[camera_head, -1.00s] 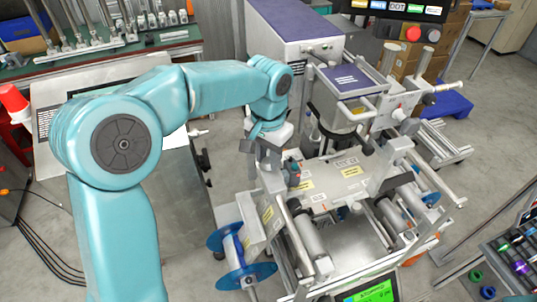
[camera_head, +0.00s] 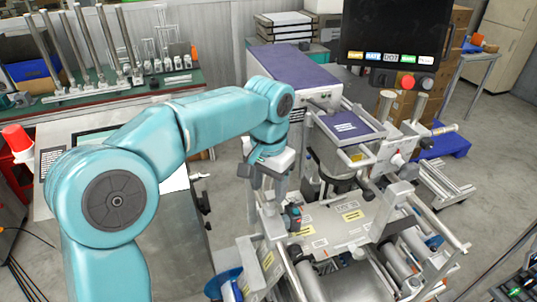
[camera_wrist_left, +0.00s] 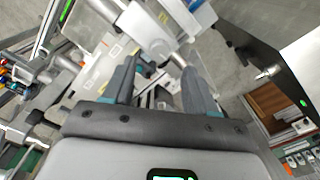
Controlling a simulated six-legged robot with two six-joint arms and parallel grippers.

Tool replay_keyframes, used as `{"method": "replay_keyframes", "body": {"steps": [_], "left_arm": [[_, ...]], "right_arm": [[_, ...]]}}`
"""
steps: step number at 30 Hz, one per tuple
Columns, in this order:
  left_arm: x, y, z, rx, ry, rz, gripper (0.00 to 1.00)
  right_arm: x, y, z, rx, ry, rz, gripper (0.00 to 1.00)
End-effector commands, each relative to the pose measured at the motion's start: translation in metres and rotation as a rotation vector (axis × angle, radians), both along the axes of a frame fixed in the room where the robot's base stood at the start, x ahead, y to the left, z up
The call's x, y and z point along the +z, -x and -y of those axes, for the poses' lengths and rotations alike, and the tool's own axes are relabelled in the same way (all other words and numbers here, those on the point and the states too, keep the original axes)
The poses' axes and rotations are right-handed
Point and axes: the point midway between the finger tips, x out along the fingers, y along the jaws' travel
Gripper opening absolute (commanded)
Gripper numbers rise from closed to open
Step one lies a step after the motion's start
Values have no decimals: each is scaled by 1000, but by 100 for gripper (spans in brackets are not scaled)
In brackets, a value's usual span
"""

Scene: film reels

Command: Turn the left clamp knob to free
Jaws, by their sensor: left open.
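My left gripper (camera_head: 280,200) points down over the left side of the film machine. In the left wrist view its two grey fingers (camera_wrist_left: 160,68) stand wide apart with nothing held between them. A small dark part with a reddish spot (camera_head: 293,217) shows just beside the fingers in the head view; I cannot tell whether it is the left clamp knob. In the wrist view a pale metal post (camera_wrist_left: 148,35) and machine parts lie beyond the fingertips. No knob is clearly seen between the fingers. My right gripper is not in view.
The machine's pale deck (camera_head: 335,222) carries yellow labels, with rollers (camera_head: 370,278) in front. A blue reel (camera_head: 222,282) is at its lower left. A black screen (camera_head: 392,40) stands behind, and a green bench (camera_head: 120,92) with metal posts is at back left.

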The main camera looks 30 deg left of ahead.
Motion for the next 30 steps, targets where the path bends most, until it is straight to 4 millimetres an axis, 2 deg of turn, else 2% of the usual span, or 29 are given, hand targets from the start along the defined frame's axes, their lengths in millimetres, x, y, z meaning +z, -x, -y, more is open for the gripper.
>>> {"method": "replay_keyframes", "body": {"steps": [1, 6, 12, 18, 30], "left_arm": [[16, -1, 0, 1, 1, 5, 57], [61, -1, 0, 1, 1, 5, 57], [96, 0, 0, 0, -1, 1, 57], [108, 0, 0, 1, 0, 0, 57], [108, 0, 0, 1, 0, -1, 57]], "right_arm": [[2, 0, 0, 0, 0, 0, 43], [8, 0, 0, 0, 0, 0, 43], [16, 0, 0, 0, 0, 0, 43], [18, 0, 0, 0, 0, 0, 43], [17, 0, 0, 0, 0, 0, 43]]}}
